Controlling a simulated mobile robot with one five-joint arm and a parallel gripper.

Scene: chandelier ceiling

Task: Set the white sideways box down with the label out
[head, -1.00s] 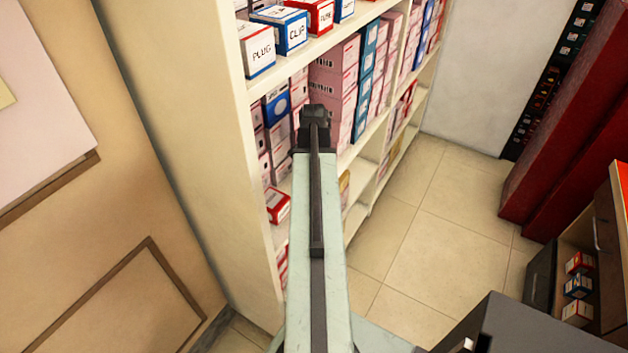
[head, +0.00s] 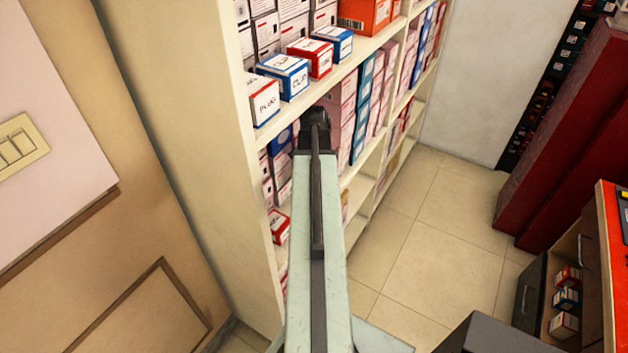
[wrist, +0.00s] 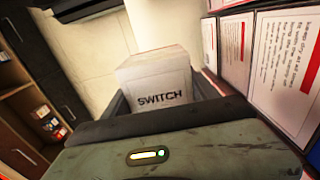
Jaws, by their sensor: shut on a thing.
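A white box marked SWITCH (wrist: 160,84) shows in the wrist view. It stands between the dark fingers of my gripper (wrist: 168,96), which is shut on it. Its lettered face is toward the wrist camera and the word reads nearly level. In the head view my arm points at the shelf unit, and the dark wrist end (head: 316,122) is just below the front edge of the upper shelf (head: 335,80). The held box is hidden there. On that shelf's front stand a PLUG box (head: 264,104), a blue-trimmed box (head: 290,83), a red-trimmed box (head: 313,66) and another blue-trimmed box (head: 338,46).
Stacked boxes (head: 341,96) fill the shelf below, close around my wrist end. White labelled cartons (wrist: 270,62) are near the right of the wrist view. Tiled floor (head: 452,227) is open to the right. An open drawer (head: 540,300) with small boxes is at lower right.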

